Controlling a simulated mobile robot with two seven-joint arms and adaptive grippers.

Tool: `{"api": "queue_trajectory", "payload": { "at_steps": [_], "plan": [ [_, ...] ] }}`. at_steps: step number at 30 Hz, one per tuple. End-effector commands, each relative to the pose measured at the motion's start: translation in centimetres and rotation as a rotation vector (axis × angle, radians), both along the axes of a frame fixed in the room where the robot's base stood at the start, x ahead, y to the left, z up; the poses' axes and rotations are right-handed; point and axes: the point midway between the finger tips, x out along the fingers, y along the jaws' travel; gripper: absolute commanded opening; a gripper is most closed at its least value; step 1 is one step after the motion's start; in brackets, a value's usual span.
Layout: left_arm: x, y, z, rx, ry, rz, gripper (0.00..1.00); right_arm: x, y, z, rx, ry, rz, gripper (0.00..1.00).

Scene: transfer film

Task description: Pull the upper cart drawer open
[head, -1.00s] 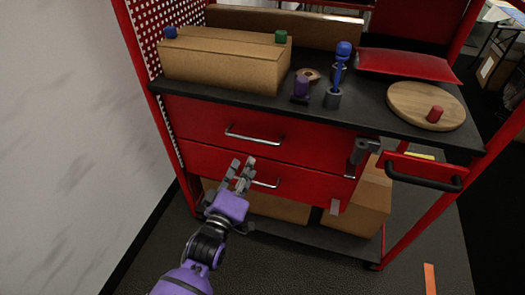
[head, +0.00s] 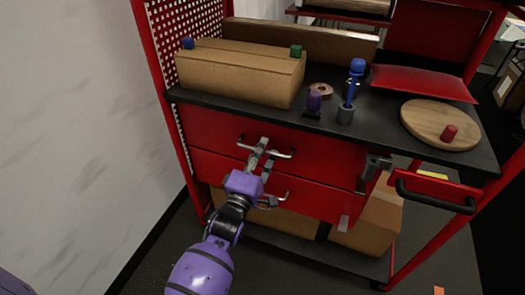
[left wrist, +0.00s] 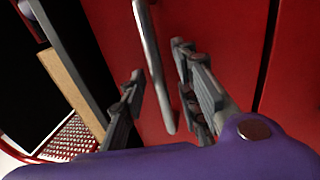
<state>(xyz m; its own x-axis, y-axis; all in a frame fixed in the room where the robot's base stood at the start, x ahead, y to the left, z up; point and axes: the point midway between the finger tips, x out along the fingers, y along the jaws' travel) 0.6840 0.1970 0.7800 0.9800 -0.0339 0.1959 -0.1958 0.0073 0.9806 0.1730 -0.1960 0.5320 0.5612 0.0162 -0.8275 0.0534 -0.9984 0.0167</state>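The red upper cart drawer (head: 215,130) looks flush with the cart front, under the dark worktop. Its silver bar handle (head: 286,156) runs across its middle. My left gripper (head: 262,149) is at this handle, its fingers covering the middle of the bar. In the left wrist view, the handle (left wrist: 151,55) passes between the two spread grey fingers, with a gap visible on each side. The left gripper is open and holds nothing. The lower drawer (head: 220,168) is below, its handle partly hidden by my gripper. My right gripper is not in view.
The worktop carries a long cardboard box (head: 235,75), a purple item (head: 314,101), a blue tool in a grey holder (head: 346,114), and a round wooden board (head: 425,120). A black push handle (head: 435,198) juts out at the right. A wall stands left.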

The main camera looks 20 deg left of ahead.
Motion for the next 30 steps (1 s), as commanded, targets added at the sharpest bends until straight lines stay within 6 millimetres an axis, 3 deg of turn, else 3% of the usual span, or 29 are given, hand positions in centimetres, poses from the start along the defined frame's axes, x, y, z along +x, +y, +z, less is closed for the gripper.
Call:
{"api": "queue_trajectory", "payload": {
  "at_steps": [8,15,30],
  "plan": [
    [0.13,0.04,-0.04,0.000,0.001,0.000,0.28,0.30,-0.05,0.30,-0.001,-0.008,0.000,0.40],
    [0.12,0.03,-0.03,0.001,0.001,0.000,0.00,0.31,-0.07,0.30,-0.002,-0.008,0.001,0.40],
    [-0.39,0.03,0.03,0.001,0.001,0.000,0.00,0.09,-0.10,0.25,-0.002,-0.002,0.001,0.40]
  ]
}}
